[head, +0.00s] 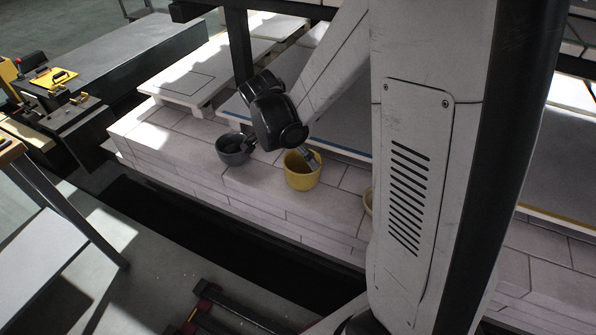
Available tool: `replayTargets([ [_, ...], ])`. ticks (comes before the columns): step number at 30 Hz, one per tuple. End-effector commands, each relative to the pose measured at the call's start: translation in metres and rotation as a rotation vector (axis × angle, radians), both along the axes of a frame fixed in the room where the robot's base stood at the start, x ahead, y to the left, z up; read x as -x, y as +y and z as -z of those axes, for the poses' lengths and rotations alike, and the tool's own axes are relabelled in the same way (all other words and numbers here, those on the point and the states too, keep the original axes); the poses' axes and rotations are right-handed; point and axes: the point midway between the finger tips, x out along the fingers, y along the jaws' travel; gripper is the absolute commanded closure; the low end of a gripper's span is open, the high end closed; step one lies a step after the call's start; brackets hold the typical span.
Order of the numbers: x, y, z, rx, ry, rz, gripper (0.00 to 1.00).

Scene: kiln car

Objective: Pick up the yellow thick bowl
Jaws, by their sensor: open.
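The yellow thick bowl (300,181) stands upright on the pale brick deck of the kiln car, near its front edge. My gripper (281,154) is open and low over the deck, with its dark body above and behind the bowl. One finger shows at the right of the bowl's opening, overlapping the rim. The other finger shows to the left, beside a dark grey bowl. I cannot tell whether either finger touches the yellow bowl. Part of the bowl's far rim and inside is hidden by the gripper.
The dark grey bowl (231,158) stands just left of the yellow one. A pale yellowish bowl (367,202) is mostly hidden behind my arm at the right. Pale slabs (190,75) lie behind. A dark gap runs along the front of the brick deck (180,150).

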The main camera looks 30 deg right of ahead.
Motion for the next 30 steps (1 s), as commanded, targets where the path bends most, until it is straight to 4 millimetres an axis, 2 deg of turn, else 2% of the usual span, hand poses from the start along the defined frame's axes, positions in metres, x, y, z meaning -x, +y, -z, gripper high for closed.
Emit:
replayTargets([
  [1,-0.001,-0.004,0.012,0.000,0.000,0.001,0.00],
  [6,-0.003,-0.015,0.038,0.000,0.000,0.000,0.00],
  [17,-0.006,-0.023,0.057,-0.001,0.000,-0.003,0.00],
  [25,-0.012,-0.037,0.091,-0.001,0.000,-0.001,0.00],
  [30,-0.013,-0.040,0.098,-0.001,0.000,-0.003,0.00],
])
